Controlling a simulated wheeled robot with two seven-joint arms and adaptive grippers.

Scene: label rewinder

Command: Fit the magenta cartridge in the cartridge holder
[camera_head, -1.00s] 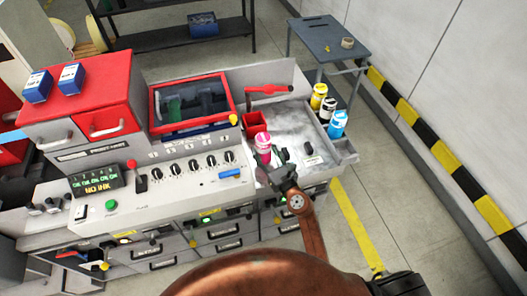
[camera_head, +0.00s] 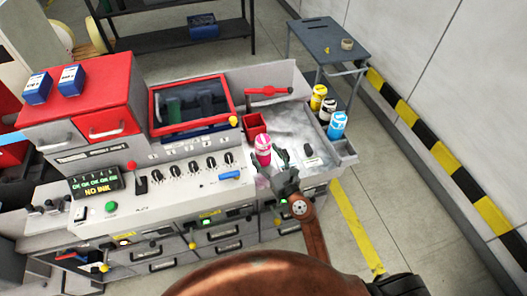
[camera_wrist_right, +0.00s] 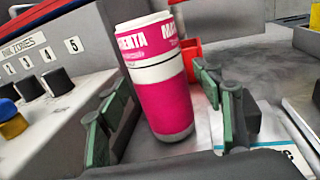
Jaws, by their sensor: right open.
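The magenta cartridge (camera_head: 263,151), a white and pink cylinder, stands on the machine's grey worktop, just in front of the red bin. In the right wrist view the cartridge (camera_wrist_right: 160,85) is lettered and leans slightly in the picture. My right gripper (camera_head: 279,160) is open beside it on the near right side. Its green finger pads (camera_wrist_right: 165,120) lie to either side of the cartridge's lower part, with gaps visible. My left gripper is not in view.
A red bin (camera_head: 254,127) is behind the cartridge. Yellow, black and blue cartridges (camera_head: 328,109) stand at the worktop's right edge. A control panel with knobs (camera_head: 192,172) and a "NO INK" display (camera_head: 95,186) is to the left.

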